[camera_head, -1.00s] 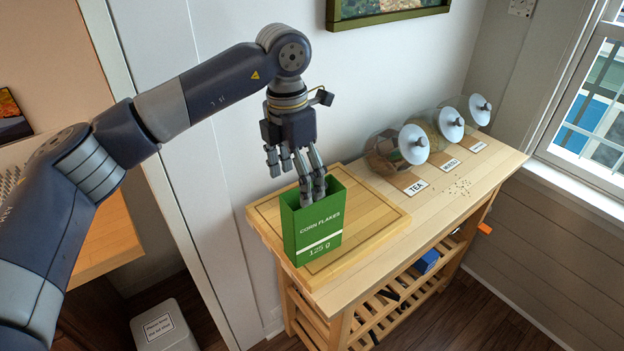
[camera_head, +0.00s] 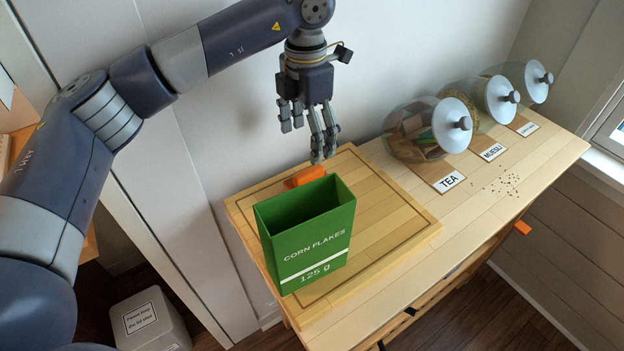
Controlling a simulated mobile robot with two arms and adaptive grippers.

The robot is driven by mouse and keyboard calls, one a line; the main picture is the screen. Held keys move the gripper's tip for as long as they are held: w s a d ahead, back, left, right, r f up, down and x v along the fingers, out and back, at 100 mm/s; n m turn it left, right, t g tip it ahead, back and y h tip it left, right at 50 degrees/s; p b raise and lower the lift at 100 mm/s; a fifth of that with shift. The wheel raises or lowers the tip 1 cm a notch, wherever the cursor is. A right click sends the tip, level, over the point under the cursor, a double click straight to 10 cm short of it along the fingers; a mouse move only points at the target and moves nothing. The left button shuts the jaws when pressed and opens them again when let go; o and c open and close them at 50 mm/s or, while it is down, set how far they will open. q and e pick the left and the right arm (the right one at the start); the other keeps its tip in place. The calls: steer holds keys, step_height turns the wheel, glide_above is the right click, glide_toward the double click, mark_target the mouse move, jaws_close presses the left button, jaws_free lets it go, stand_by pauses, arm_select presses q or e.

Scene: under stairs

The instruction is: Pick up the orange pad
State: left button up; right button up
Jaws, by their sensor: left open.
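An orange block (camera_head: 306,176), which looks like the pad, lies on the wooden board behind the green corn flakes box (camera_head: 305,240). The box hides part of it. A second small orange piece (camera_head: 522,228) sticks out at the right edge of the wooden table; I cannot tell what it is. My left gripper (camera_head: 308,140) is open, fingers pointing down, above and slightly behind the orange block. It looks empty. I cannot tell whether its longest fingers touch the block. My right gripper is not in view.
The corn flakes box stands upright and open on the wooden board (camera_head: 400,232), close in front of the block. Several glass jars, such as the tea jar (camera_head: 405,150), line the back right. The wall (camera_head: 420,50) is close behind the gripper. Crumbs (camera_head: 497,186) lie on the table.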

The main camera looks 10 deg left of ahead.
mark_target(308, 171)
arm_select(q)
step_height(308, 171, down, 5)
steer(key=shift+r+p, duration=0.15)
steer(key=shift+p, duration=0.5)
steer(key=shift+f, duration=0.6)
step_height(308, 171, down, 4)
steer(key=shift+d+f+p, duration=0.1)
steer(key=shift+f+p, duration=0.15)
steer(key=shift+p, duration=0.95)
steer(key=shift+f, duration=0.3)
steer(key=c, duration=1.2)
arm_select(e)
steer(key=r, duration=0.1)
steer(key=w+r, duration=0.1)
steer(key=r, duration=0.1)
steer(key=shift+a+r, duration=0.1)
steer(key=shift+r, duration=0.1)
